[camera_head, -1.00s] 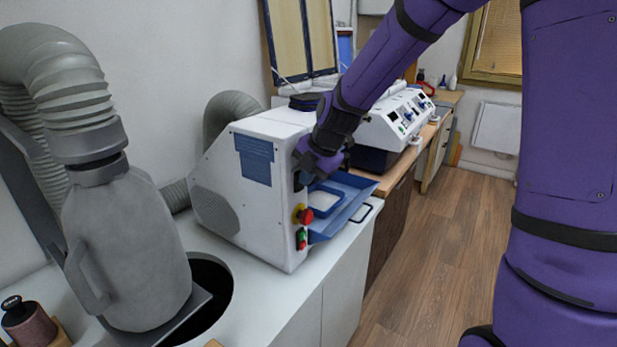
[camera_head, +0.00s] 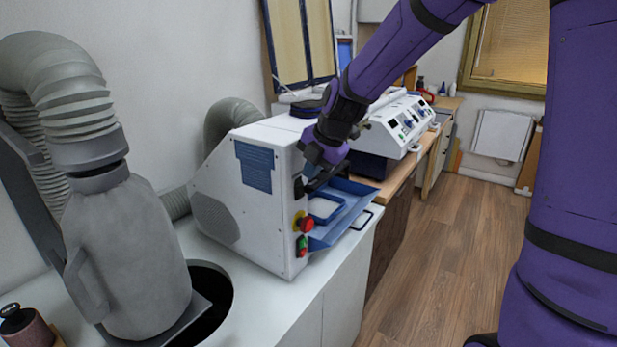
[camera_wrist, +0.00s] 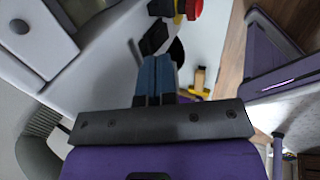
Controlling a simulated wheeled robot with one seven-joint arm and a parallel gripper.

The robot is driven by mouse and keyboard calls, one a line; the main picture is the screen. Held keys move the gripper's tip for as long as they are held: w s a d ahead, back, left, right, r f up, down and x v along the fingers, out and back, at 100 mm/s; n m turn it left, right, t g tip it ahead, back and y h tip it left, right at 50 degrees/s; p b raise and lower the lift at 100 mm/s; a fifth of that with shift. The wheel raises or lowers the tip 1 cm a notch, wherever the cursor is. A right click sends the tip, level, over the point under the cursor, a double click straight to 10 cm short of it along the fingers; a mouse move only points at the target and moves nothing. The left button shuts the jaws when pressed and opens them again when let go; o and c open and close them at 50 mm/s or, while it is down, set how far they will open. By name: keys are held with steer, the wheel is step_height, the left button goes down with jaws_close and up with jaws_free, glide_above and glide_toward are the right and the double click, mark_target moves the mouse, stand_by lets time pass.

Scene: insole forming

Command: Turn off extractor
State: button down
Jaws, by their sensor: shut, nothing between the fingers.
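The extractor is probably the white box machine (camera_head: 265,225) with a blue louvred panel on the bench. Its front carries a red mushroom button (camera_head: 306,224) on a yellow base and a green-and-red switch (camera_head: 302,246) below it. My gripper (camera_head: 306,187) is at the upper front of the machine, above the red button, with its fingers shut and empty. In the wrist view the blue fingertips (camera_wrist: 156,62) are together, close to a black part (camera_wrist: 154,38). The red button (camera_wrist: 194,8) shows at the top edge there. Whether the fingers touch the machine is unclear.
A blue tray (camera_head: 345,205) juts from the machine front below my gripper. A grey hose and nozzle (camera_head: 130,250) stand at left beside a dark round hole in the bench (camera_head: 262,305). Another white machine (camera_head: 400,125) stands behind. Floor at right is clear.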

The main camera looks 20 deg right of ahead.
steer(key=v, duration=0.8)
steer(key=shift+s, duration=0.1)
steer(key=s+d+r+m+h, duration=0.1)
steer(key=s+d+m, duration=0.1)
steer(key=s+m, duration=1)
steer(key=s+d+r+m+t+h, duration=0.1)
steer(key=s+d+r+m+h, duration=0.1)
steer(key=s+m, duration=1.1)
steer(key=shift+s+d+r, duration=0.25)
steer(key=shift+s+d, duration=0.1)
steer(key=shift+s, duration=0.4)
